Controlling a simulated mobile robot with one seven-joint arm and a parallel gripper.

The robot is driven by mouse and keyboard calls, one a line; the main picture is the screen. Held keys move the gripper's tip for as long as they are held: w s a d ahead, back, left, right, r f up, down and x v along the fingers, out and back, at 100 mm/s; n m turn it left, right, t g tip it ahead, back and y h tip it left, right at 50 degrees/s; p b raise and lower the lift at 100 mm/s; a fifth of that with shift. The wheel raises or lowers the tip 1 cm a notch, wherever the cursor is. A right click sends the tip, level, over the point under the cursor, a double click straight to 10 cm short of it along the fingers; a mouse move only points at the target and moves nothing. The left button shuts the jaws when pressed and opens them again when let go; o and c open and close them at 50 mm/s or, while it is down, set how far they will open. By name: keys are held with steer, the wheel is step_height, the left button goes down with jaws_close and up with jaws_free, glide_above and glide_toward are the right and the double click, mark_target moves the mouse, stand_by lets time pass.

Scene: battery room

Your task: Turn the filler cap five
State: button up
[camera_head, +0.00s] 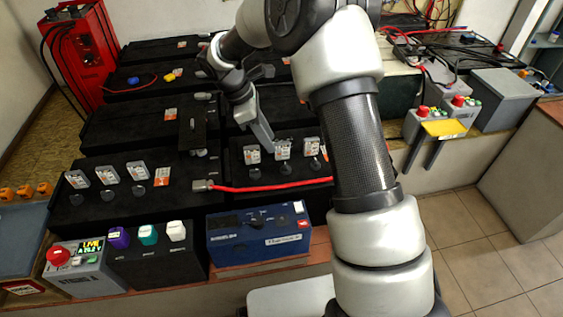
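Three more are on the right front battery (300,190): a left cap (252,172), a middle cap (282,165) and a right cap (313,163). The tag numbers are too small to read, so I cannot tell which cap is five. My gripper (266,142) points down above the right front battery, near the left and middle tags. Its finger gap is not clear, and no contact with a cap shows.
A red cable (275,188) runs across the right front battery from a grey terminal clamp (203,185). Grey boxes (505,98) stand at right. Floor is clear at lower right.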

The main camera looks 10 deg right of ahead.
mark_target(285, 165)
steer(key=b+x, duration=0.1)
steer(key=x, duration=0.9)
steer(key=shift+f+b, duration=0.2)
steer(key=shift+b, duration=0.2)
steer(key=c, duration=0.8)
steer(key=shift+o, duration=0.2)
